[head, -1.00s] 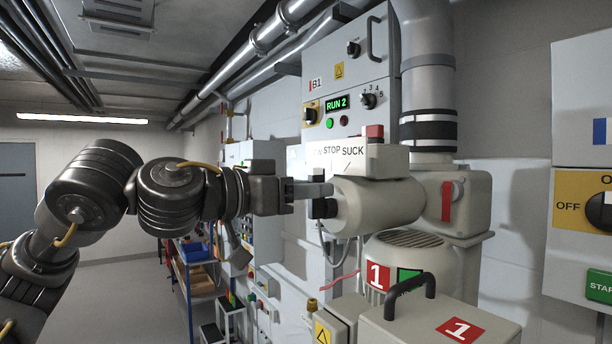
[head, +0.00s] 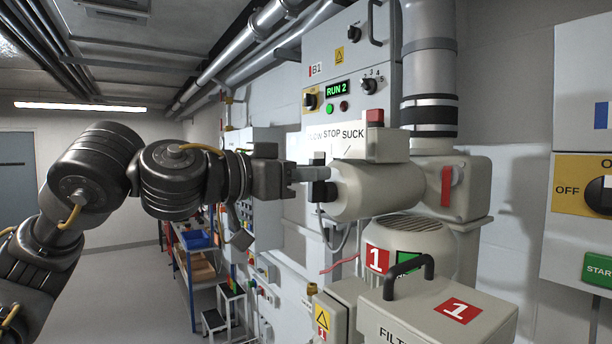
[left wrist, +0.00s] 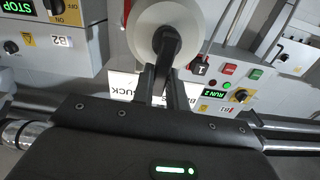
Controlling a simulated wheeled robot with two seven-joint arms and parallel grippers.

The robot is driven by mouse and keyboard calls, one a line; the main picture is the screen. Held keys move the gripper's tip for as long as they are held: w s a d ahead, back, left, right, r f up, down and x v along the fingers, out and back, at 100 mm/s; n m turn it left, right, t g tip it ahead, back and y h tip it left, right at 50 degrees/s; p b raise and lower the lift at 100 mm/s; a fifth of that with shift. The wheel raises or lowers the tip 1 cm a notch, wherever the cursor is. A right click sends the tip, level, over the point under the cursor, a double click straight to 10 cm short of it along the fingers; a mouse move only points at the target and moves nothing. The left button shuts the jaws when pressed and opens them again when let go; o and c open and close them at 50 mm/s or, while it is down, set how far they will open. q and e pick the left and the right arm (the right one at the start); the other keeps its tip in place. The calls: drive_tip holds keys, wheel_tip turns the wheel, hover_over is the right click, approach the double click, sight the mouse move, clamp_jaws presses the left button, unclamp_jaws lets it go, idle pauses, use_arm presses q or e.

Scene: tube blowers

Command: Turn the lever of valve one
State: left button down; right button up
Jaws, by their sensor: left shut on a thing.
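Valve one is a cream horizontal cylinder (head: 378,191) below a white plate (head: 338,134) marked STOP and SUCK, with another word partly hidden at its left. Its black lever (head: 325,191) is at the cylinder's left end. My left gripper (head: 312,173) reaches in from the left, and its grey fingers are shut on the lever. In the left wrist view the fingers (left wrist: 167,82) close around the dark lever (left wrist: 166,42) in front of the round pale valve end (left wrist: 151,25). The fingers hide part of the lever, so its exact angle is hard to tell. My right gripper is not in view.
Control box B1 (head: 347,62) reads RUN 2 above the valve. A blower marked 1 (head: 408,239) and a filter box with a black handle (head: 440,308) stand below. A panel with an OFF switch (head: 580,190) is at right. The left aisle floor is clear.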

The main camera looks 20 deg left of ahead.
use_arm(q)
drive_tip(key=m+b, duration=0.3)
drive_tip(key=s+d+m+b, duration=0.1)
drive_tip(key=b, duration=0.1)
drive_tip(key=shift+f, duration=0.4)
drive_tip(key=shift+s+d+f+m+b, duration=0.1)
drive_tip(key=shift+d+m+b, duration=0.1)
drive_tip(key=shift+m+b, duration=0.75)
drive_tip(key=shift+s+d+m+b, duration=0.15)
drive_tip(key=shift+m+b, duration=0.45)
drive_tip(key=shift+m, duration=0.55)
drive_tip(key=c, duration=1.4)
unclamp_jaws()
drive_tip(key=shift+s+a+f, duration=0.1)
drive_tip(key=shift+a, duration=0.05)
drive_tip(key=b+v, duration=0.5)
drive_tip(key=v, duration=0.5)
drive_tip(key=shift+s, duration=0.15)
